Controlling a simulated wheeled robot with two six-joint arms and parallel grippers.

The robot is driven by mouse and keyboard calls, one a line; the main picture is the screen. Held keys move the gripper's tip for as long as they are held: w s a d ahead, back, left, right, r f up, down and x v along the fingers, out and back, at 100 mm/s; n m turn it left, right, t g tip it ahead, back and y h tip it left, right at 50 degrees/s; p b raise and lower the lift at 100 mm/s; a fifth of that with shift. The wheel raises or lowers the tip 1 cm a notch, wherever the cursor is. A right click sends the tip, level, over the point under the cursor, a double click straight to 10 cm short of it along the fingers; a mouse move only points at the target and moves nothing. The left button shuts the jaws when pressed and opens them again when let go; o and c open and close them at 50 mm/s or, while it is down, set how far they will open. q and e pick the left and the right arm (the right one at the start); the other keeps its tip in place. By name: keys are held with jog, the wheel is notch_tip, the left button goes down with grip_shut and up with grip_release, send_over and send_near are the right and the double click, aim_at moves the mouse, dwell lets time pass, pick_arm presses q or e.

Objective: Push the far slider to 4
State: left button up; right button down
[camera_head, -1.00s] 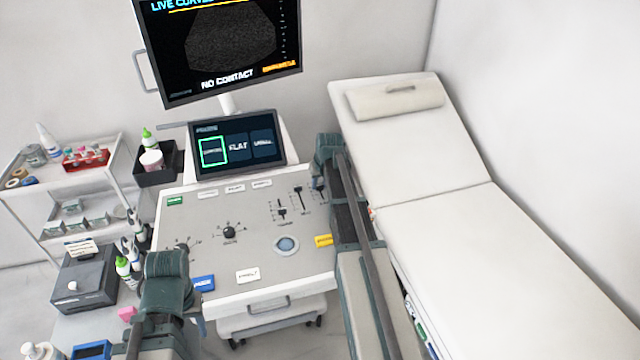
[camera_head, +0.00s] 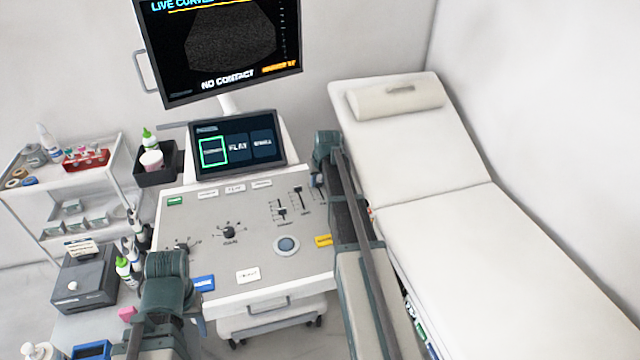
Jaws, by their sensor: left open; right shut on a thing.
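The grey ultrasound console (camera_head: 250,272) has sliders on the right part of its panel. One slider (camera_head: 282,211) has its dark knob around the middle of its slot. Another slider (camera_head: 298,191) further back has its knob near the top end. My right gripper (camera_head: 316,182) is at the panel's right edge, beside these sliders. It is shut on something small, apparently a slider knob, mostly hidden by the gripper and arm. The scale numbers are too small to read. My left gripper (camera_head: 191,303) is open near the console's front left corner, mostly hidden by my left wrist.
A monitor (camera_head: 225,45) and a touch screen (camera_head: 237,145) stand behind the panel. The white exam bed (camera_head: 490,240) is close to the right of my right arm. A trolley (camera_head: 60,172) and a dark box (camera_head: 85,284) with bottles stand at left.

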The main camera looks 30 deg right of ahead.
jog(key=w, duration=0.3)
jog(key=shift+d, duration=0.4)
jog(key=c, duration=0.6)
grip_release()
jog(key=shift+s+r, duration=0.1)
jog(key=shift+r, duration=0.05)
jog(key=p+v, duration=1.2)
jog(key=v, duration=0.1)
jog(key=shift+s+r+p, duration=0.15)
jog(key=shift+r+p, duration=0.05)
jog(key=shift+p, duration=0.15)
jog(key=shift+a, duration=0.1)
